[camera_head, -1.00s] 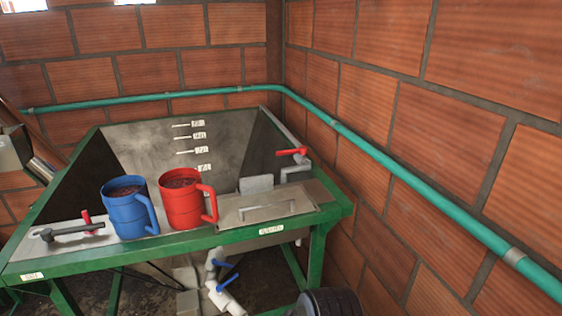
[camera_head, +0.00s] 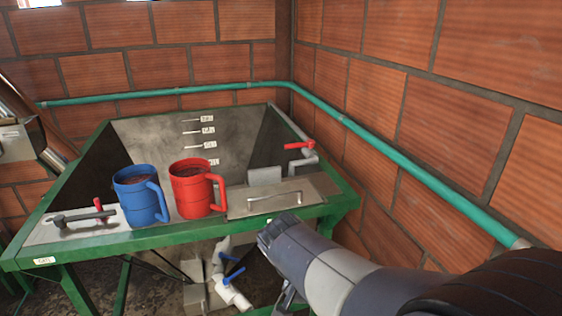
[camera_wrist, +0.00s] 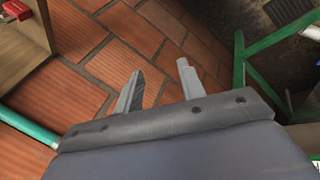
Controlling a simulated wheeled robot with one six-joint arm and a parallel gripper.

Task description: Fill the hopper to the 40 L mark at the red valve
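The grey hopper (camera_head: 155,128) stands in a green frame, with several labelled level marks (camera_head: 207,132) on its back wall. The numbers are too small to read, and no water shows inside. The red valve handle (camera_head: 300,145) sits on a grey pipe at the hopper's right rim. In the head view my arm reaches in from the lower right, its end in front of the bench and below the valve; the fingers are not clear there. In the wrist view my gripper (camera_wrist: 159,80) has two fingers apart with nothing between them. It faces brick and the green frame.
A blue mug (camera_head: 139,196) and a red mug (camera_head: 192,190), both filled with dark red stuff, stand on the front ledge. A metal lid (camera_head: 245,205) lies right of them. Blue-handled valves (camera_head: 233,276) hang below. A green pipe (camera_head: 400,165) runs along the brick walls.

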